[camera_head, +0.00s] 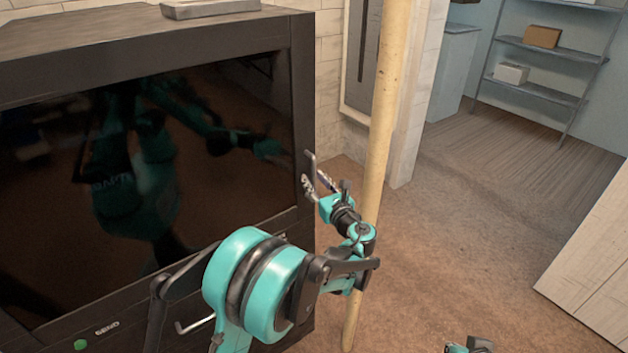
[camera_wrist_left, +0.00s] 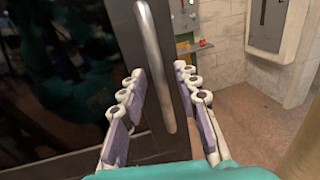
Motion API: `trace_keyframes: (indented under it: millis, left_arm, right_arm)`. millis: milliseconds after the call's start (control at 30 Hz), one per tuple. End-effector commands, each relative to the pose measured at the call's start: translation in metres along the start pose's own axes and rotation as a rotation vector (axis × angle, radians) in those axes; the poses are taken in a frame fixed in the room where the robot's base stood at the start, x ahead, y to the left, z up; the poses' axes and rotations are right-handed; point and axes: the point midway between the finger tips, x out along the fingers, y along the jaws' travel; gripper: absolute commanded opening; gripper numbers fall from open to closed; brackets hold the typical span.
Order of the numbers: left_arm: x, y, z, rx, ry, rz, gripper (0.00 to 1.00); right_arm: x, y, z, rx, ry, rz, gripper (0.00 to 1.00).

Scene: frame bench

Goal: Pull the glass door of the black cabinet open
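The black cabinet (camera_head: 303,95) stands at the left of the head view, with a dark, reflective glass door (camera_head: 190,150) that looks shut. An upright metal door handle (camera_head: 310,166) is at the door's right edge; the handle also shows in the left wrist view (camera_wrist_left: 156,60). My left gripper (camera_head: 316,184) is at the handle. In the left wrist view my left gripper (camera_wrist_left: 160,85) is open, with one finger on each side of the handle and visible gaps between. I do not see my right gripper; only a small teal piece of mine shows at the bottom edge.
A pale upright pole (camera_head: 380,130) stands right beside my left forearm. A lower drawer handle (camera_head: 195,325) is on the cabinet. A grey tray (camera_head: 210,8) lies on top. Shelves (camera_head: 550,50) stand far back; brown floor (camera_head: 460,240) at the right is clear.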

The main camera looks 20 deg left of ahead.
Motion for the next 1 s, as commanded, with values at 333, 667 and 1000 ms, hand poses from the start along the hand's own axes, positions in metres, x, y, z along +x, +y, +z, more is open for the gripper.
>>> trace_keyframes:
  millis: [333, 667, 1000]
  left_arm:
    - [0.009, 0.0, 0.0, -0.001, 0.001, 0.0, 0.32]
    - [0.009, 0.0, 0.0, -0.001, 0.001, 0.0, 0.0]
    - [-0.022, -0.005, 0.0, -0.002, 0.001, -0.038, 0.0]
  right_arm:
    - [0.001, 0.0, 0.0, 0.0, 0.0, 0.0, 0.0]
    - [0.001, 0.0, 0.0, 0.0, 0.0, 0.0, 0.0]
    - [0.002, 0.0, 0.001, 0.0, 0.0, 0.0, 0.0]
